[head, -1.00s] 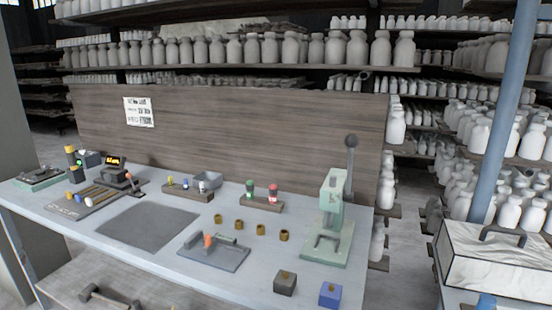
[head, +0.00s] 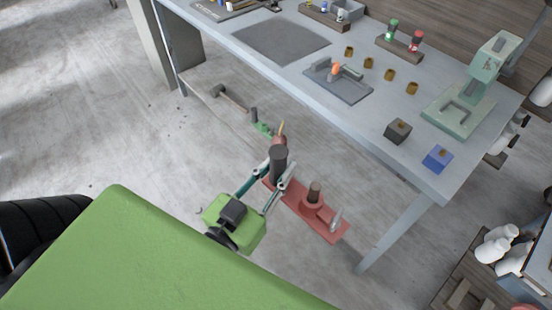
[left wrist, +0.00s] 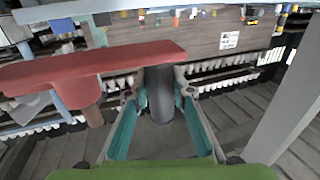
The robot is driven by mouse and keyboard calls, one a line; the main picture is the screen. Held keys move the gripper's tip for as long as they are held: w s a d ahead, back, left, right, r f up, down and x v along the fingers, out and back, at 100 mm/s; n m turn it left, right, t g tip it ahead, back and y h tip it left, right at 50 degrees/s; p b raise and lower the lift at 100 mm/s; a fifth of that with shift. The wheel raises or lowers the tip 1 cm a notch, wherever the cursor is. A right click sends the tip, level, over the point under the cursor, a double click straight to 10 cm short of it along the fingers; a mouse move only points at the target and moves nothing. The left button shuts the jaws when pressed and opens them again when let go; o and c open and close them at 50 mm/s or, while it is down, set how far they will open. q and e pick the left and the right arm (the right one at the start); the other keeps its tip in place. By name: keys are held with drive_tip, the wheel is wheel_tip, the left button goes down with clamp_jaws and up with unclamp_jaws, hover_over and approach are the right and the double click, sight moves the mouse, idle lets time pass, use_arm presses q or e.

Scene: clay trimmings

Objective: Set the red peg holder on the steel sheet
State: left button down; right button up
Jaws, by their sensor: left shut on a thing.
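The red peg holder (head: 328,224) is a long red bar with upright posts. It hangs in the air in front of the workbench, above the floor. My left gripper (head: 275,178) is shut on its dark upright post at one end. In the left wrist view the red bar (left wrist: 75,69) extends left from the dark post (left wrist: 161,98) between my fingers (left wrist: 160,108). The steel sheet appears to be the bare dark grey square (head: 281,42) lying flat on the bench, well away from the holder. My right gripper is out of view.
The bench (head: 305,105) has a grey fixture with an orange piece (head: 337,82), several brass bushings, a green press (head: 470,95) and two blocks near the front right. A hammer (head: 227,95) lies on the lower shelf. White bottles stand at lower right.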

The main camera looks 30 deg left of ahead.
use_arm(q)
drive_tip(key=w+d+r+m+g+h, duration=0.2)
drive_tip(key=w+d+m+g+h, duration=0.1)
drive_tip(key=d+m+g+h, duration=0.2)
drive_tip(key=w+d+r+m+g+h, duration=0.2)
drive_tip(key=w+d+m+g+h, duration=0.2)
drive_tip(key=d+h, duration=0.5)
drive_tip(key=shift+w+d+r+m+g, duration=0.2)
drive_tip(key=shift+d+r+m+g, duration=0.2)
drive_tip(key=shift+d+m, duration=0.7)
